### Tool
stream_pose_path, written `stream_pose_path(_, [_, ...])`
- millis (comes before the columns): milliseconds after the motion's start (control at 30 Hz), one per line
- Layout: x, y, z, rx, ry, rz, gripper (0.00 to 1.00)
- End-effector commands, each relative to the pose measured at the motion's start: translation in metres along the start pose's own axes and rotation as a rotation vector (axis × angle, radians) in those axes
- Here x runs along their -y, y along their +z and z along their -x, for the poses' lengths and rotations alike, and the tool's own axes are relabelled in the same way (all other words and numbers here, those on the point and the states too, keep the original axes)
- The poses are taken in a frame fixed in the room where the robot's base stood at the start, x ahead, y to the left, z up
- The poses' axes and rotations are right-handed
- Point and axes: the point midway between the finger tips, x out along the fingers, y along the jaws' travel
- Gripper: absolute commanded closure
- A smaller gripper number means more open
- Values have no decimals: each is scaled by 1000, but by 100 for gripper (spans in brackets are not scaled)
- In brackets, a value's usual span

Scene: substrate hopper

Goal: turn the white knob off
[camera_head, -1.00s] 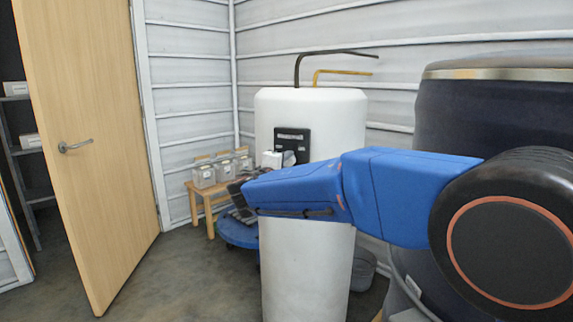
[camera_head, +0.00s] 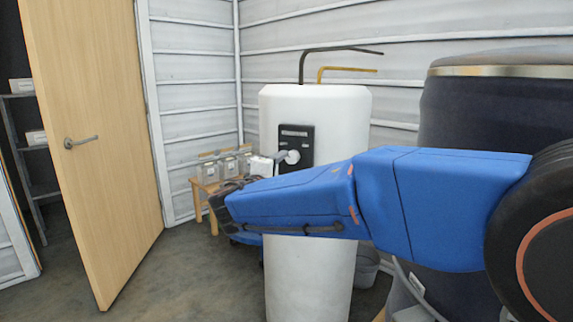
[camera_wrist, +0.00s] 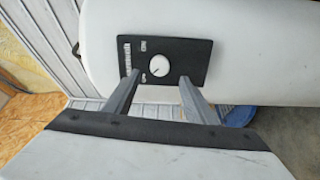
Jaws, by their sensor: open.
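The white knob (camera_head: 292,157) is round and sits on a black panel (camera_head: 297,132) on the front of the white tank (camera_head: 335,115). My gripper (camera_wrist: 159,78) is open, with one grey finger to each side of the knob in that view. The fingers look apart from the knob; their exact distance to the panel is unclear. In the head view my gripper (camera_head: 281,155) is at the panel's left side, partly behind my blue arm.
A dark barrel (camera_head: 490,110) with a metal band stands at right, close to my arm. Two pipes (camera_head: 345,69) rise from the tank's top. A wooden stool (camera_head: 196,196) with boxes stands behind left. An open door (camera_head: 95,180) is at left, with clear floor beside it.

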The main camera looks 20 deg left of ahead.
Motion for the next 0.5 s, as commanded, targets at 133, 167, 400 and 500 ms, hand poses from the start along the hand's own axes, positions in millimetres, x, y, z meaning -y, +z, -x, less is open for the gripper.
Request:
stream_pose_path(133, [0, -1, 31, -3, -1, -1, 49])
stream_pose_path(167, [0, -1, 37, -3, 0, -1, 49])
stream_pose_path(400, [0, -1, 74, -2, -1, 0, 49])
stream_pose_path(500, [0, 0, 84, -1, -1, 0, 49])
